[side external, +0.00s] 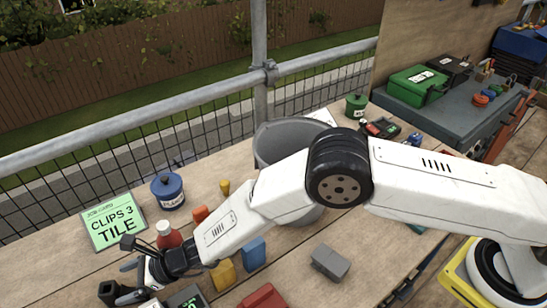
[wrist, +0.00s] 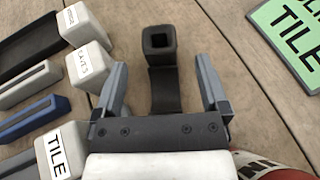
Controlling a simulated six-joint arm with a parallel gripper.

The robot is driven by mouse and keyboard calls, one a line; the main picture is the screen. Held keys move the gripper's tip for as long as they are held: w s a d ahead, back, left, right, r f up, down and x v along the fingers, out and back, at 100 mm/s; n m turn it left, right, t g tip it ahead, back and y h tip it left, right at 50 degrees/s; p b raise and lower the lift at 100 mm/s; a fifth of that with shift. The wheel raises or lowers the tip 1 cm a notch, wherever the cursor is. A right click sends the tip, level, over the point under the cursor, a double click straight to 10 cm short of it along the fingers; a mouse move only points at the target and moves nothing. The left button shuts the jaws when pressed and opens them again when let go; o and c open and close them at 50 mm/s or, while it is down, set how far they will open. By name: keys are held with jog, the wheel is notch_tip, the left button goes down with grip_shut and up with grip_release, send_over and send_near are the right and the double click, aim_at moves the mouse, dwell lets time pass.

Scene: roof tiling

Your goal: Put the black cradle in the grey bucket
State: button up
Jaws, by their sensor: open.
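The black cradle (wrist: 161,85), with a square socket at its far end, lies on the wooden deck in the wrist view. It also shows at the lower left of the side view (side external: 108,290). My gripper (wrist: 160,80) is open, with one grey finger on each side of the cradle and a gap at both sides. In the side view my gripper (side external: 131,281) is low at the deck's near left. The grey bucket (side external: 285,137) stands behind my arm, which hides part of it. Its rim is open at the top.
A green job card (side external: 113,221), a blue pot (side external: 167,190) and a red bottle (side external: 168,236) stand close to my gripper. White-labelled blocks (wrist: 90,65) and trays crowd the left of the wrist view. A grey block (side external: 330,262) lies nearer my arm.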

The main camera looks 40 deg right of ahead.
jog(key=shift+x, duration=1.1)
grip_shut()
